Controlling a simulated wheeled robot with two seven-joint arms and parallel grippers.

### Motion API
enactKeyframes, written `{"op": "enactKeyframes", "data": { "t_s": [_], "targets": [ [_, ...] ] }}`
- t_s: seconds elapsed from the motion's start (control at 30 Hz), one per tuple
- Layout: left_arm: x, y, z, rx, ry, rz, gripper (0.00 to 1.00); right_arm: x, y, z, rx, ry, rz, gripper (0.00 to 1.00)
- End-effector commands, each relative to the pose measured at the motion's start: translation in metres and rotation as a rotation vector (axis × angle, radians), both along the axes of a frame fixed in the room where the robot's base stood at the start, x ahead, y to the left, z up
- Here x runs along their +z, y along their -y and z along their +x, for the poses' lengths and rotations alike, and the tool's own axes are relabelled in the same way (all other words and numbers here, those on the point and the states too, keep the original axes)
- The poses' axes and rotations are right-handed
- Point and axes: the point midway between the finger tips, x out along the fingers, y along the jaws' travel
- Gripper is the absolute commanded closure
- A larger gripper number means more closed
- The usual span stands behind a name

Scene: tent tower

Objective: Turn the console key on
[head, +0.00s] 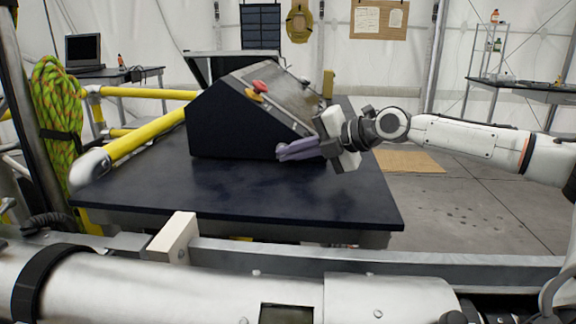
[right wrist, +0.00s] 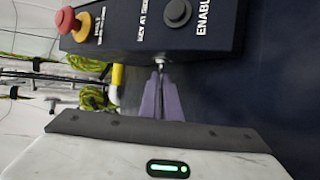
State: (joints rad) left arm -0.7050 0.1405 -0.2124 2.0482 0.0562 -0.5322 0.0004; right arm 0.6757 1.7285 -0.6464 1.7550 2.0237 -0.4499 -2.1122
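The dark console (head: 235,125) stands on a dark table, its sloped panel facing right. My right gripper (head: 283,152) is at the lower front edge of the console, with its purple fingers close together. In the right wrist view, the small silver console key (right wrist: 159,63) sticks out of the console face (right wrist: 150,40) right at the tips of the right gripper (right wrist: 160,76). The fingers look closed on the key, and hide part of it. My left gripper is in neither view.
A yellow rail (head: 145,135) runs along the left. The table front (head: 270,205) is bare. A black round button (right wrist: 177,12) is near the key.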

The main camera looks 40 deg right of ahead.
Motion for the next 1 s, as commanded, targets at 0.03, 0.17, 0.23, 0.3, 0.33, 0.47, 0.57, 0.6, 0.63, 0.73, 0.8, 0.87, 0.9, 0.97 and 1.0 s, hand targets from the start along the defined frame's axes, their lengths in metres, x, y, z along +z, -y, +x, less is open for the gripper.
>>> {"op": "enactKeyframes", "data": {
  "t_s": [0.03,0.17,0.23,0.3,0.33,0.47,0.57,0.6,0.63,0.73,0.8,0.87,0.9,0.97,1.0],
  "targets": [
    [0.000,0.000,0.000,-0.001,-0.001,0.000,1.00,0.004,0.002,-0.001,-0.003,0.006,-0.002,1.00],
    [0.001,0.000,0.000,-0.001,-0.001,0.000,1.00,0.005,0.002,-0.001,-0.004,0.003,-0.003,1.00],
    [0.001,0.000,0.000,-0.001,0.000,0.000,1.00,0.004,0.002,-0.001,-0.004,0.002,-0.003,1.00],
    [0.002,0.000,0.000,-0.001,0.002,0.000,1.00,0.004,0.002,-0.001,-0.004,0.002,-0.003,0.95],
    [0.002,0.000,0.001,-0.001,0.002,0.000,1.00,0.004,0.002,-0.001,-0.004,0.001,-0.004,0.90],
    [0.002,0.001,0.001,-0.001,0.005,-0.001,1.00,0.003,0.001,0.000,-0.001,-0.001,-0.004,0.78],
    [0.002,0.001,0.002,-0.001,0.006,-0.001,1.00,0.002,0.000,0.000,-0.001,-0.002,-0.003,0.78],
    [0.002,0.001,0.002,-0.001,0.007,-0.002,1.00,0.001,0.000,0.000,0.000,-0.003,-0.003,0.78],
    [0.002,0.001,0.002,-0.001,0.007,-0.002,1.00,0.001,0.000,0.000,0.000,-0.003,-0.003,0.78],
    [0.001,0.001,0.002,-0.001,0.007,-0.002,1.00,0.001,0.001,-0.001,0.000,-0.004,-0.003,0.78],
    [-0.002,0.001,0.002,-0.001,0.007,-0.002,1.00,0.002,0.002,-0.005,0.000,-0.004,-0.005,0.78],
    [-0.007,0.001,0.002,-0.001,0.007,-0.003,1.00,0.004,0.004,-0.011,-0.002,-0.003,-0.006,0.78],
    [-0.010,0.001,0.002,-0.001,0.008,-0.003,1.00,0.006,0.005,-0.016,-0.002,-0.003,-0.007,0.78],
    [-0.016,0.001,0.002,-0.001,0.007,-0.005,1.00,0.010,0.008,-0.026,-0.005,-0.001,-0.006,0.78],
    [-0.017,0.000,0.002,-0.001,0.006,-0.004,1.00,0.014,0.009,-0.031,-0.004,0.002,-0.006,0.78]
  ]
}}
